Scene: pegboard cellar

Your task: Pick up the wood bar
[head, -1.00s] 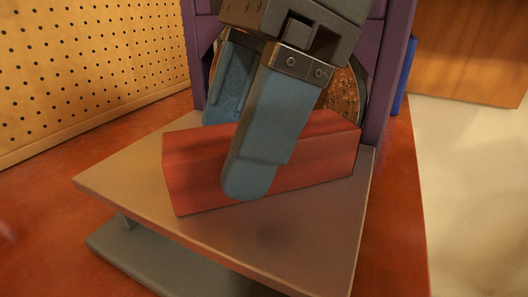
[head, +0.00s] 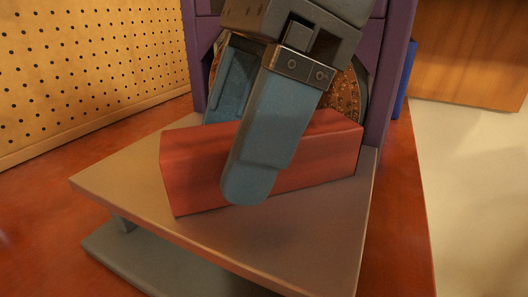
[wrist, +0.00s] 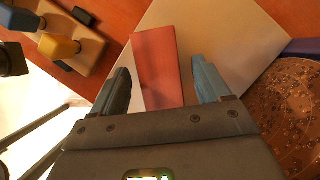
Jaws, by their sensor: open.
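The wood bar (head: 320,160) is a reddish rectangular block lying on a grey-tan raised platform (head: 120,185) in the head view. It also shows in the wrist view (wrist: 157,65), where it lies between the two fingers. My gripper (head: 232,150) is open, with its blue-grey fingers on either side of the bar. The near finger hangs in front of the bar's near face and hides part of it. The far finger is behind the bar, its tip hidden. In the wrist view my gripper (wrist: 165,85) shows gaps between both fingers and the bar.
A purple frame (head: 390,80) with a speckled brown disc (head: 345,92) stands close behind the bar. A pegboard wall (head: 90,60) is at left. In the wrist view, a wooden piece with yellow and blue parts (wrist: 62,45) lies at upper left. The platform's front is clear.

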